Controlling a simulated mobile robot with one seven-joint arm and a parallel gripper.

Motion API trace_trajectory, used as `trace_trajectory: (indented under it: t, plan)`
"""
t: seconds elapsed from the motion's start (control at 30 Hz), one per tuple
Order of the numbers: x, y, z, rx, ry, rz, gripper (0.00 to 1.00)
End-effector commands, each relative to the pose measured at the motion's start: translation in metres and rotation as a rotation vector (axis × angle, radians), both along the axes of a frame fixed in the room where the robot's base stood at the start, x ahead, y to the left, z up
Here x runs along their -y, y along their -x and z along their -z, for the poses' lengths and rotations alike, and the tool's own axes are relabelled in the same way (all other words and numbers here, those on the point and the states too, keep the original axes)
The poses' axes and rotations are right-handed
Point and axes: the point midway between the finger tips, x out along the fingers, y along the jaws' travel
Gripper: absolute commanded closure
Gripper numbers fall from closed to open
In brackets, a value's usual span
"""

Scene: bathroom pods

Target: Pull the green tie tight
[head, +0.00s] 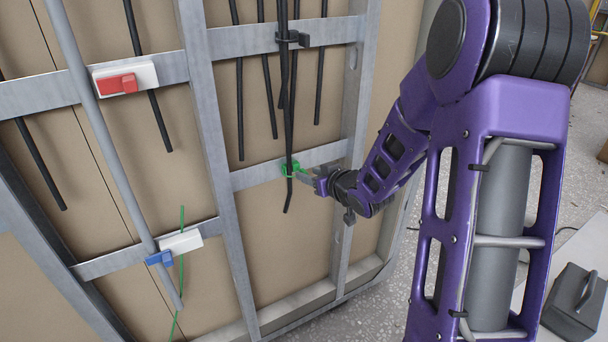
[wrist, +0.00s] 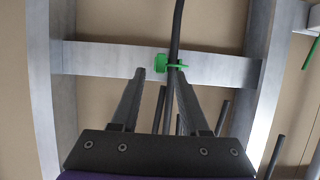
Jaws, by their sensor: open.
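The green tie (head: 288,169) sits on a grey metal rail, around or against a hanging black cable (head: 289,130); the head view does not show how closely it wraps. In the wrist view the green tie (wrist: 160,63) shows a blocky green part and a thin green strap reaching across the cable (wrist: 177,25). My gripper (head: 305,174) is at the tie from the right in the head view. In the wrist view my gripper (wrist: 160,75) is open, its two fingertips on either side of the blocky green part, with nothing clearly held. Contact cannot be told.
A black clip (head: 292,39) holds cables on the upper rail. Several loose cables hang nearby. A white block with a red part (head: 117,82) and one with a blue part (head: 160,257) are on the left. A metal upright (head: 350,120) stands close right of the tie.

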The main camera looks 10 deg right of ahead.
Motion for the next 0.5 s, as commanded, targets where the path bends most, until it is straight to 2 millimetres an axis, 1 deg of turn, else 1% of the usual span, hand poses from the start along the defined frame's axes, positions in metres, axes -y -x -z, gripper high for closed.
trace_trajectory:
  t: [0.03, 0.1, 0.2, 0.33, 0.5]
  plan:
    - [-0.004, -0.008, 0.006, -0.001, -0.001, -0.001, 0.55]
    - [-0.006, -0.017, 0.008, -0.001, -0.002, -0.001, 0.55]
    - [-0.009, -0.027, 0.012, 0.0, -0.001, -0.001, 0.55]
    - [-0.011, -0.033, 0.014, 0.0, -0.001, 0.0, 0.55]
    - [-0.011, -0.034, 0.014, 0.0, -0.001, 0.0, 0.55]
